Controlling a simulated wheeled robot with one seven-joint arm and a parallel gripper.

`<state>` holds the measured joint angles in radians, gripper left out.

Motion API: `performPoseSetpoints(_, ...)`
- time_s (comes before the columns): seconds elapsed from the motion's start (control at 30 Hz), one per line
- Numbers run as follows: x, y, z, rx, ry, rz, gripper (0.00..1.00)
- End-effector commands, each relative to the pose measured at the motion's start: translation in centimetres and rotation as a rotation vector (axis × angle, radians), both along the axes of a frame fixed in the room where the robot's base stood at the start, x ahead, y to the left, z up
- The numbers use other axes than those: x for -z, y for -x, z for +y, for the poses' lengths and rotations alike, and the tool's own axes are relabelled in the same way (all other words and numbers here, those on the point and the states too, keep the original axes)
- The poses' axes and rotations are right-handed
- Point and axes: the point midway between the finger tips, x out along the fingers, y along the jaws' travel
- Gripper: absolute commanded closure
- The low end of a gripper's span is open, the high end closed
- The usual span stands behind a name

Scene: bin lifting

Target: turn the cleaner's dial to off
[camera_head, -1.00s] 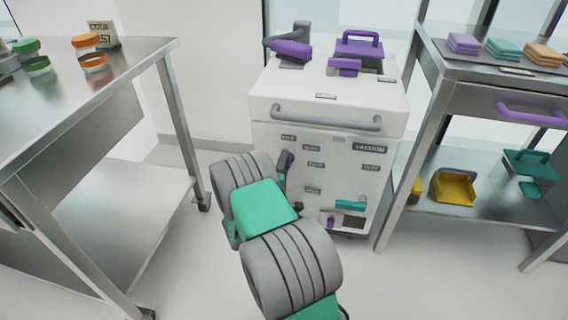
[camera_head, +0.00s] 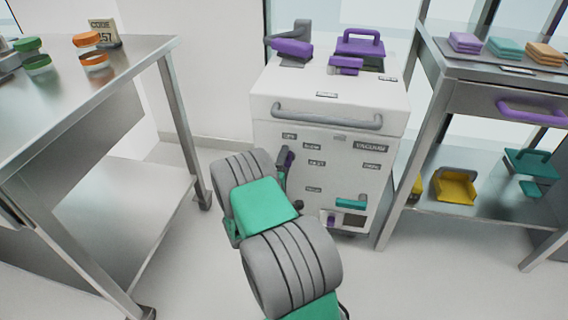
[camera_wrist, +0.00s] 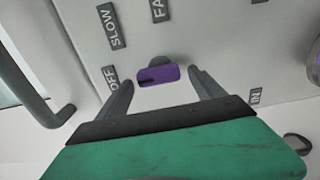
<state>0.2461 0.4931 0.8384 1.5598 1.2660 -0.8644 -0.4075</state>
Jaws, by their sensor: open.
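The cleaner is a white cabinet (camera_head: 330,108) with a grey bar handle and a front panel of small labels. Its purple dial (camera_wrist: 158,76) is centred in the wrist view, its grip lying nearly level across the picture with a dark mark at its left part. The OFF label (camera_wrist: 111,77) is just left of it; SLOW (camera_wrist: 111,25) is above left. My gripper (camera_wrist: 163,80) is open, one finger on each side of the dial, with gaps visible. In the head view my gripper (camera_head: 285,170) is at the panel's left part, partly hidden by my arm.
A steel table (camera_head: 160,50) with jars stands at left. A steel shelf unit (camera_head: 440,95) with a purple handle stands close on the cleaner's right. Purple tools lie on the cleaner's top. A teal handle (camera_head: 351,203) is low on its front. Open floor lies at lower right.

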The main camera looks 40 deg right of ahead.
Motion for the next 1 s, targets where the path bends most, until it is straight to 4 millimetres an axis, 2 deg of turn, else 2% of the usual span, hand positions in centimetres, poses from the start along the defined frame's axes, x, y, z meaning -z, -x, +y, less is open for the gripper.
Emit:
performPoseSetpoints(0.17, 0.0, 0.6, 1.0, -0.002, -0.001, 0.002, 0.22)
performPoseSetpoints(0.37, -0.1, 3.3, 4.6, -0.006, 0.002, 0.004, 0.22)
performPoseSetpoints(0.5, 0.0, 4.2, 5.8, -0.003, 0.0, -0.001, 0.22)
performPoseSetpoints(1.0, 0.0, 4.8, 6.2, -0.001, 0.0, 0.0, 0.22)
